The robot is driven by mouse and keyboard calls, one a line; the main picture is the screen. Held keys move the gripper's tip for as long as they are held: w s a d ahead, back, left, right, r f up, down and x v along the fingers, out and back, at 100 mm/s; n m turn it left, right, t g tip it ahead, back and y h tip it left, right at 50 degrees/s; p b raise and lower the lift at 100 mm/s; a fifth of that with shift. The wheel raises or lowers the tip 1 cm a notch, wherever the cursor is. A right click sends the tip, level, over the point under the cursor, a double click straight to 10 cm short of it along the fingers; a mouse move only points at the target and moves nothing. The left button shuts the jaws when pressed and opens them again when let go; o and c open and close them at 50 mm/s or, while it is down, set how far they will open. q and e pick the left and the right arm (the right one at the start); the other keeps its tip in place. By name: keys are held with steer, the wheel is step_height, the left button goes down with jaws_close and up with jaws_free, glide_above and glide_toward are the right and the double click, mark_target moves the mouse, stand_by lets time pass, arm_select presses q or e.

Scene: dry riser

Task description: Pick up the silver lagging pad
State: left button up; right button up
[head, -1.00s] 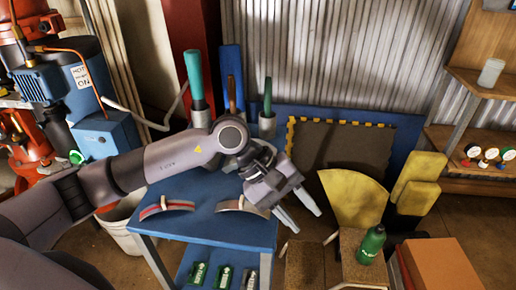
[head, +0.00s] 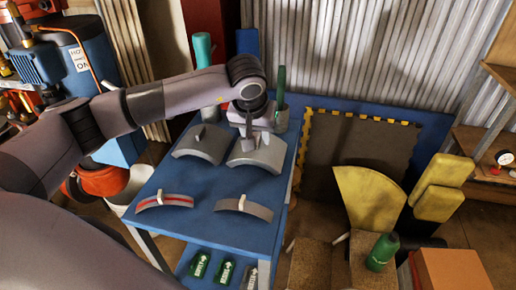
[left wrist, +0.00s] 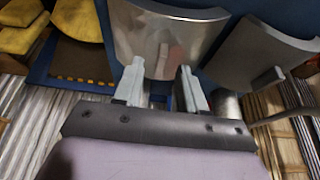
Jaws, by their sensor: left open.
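The silver lagging pad (head: 262,158) is a curved, shiny shell on the back right of the blue table (head: 190,226). It also shows in the left wrist view (left wrist: 160,45), just beyond the fingertips. My left gripper (head: 250,134) points down over the pad's back part. In the left wrist view its two fingers (left wrist: 188,76) are apart, with nothing held between them. Whether the fingertips touch the pad I cannot tell. My right gripper is not in view.
A duller grey curved pad (head: 203,147) lies close to the left. A red-striped pad (head: 164,202) and another curved pad (head: 244,207) lie in front. A yellow curved piece (head: 368,200) is at right.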

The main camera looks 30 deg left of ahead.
arm_select(q)
steer(key=shift+w+a+f, duration=0.1)
steer(key=shift+w+f, duration=0.15)
steer(key=shift+f, duration=0.4)
jaws_close()
steer(key=shift+r, duration=0.1)
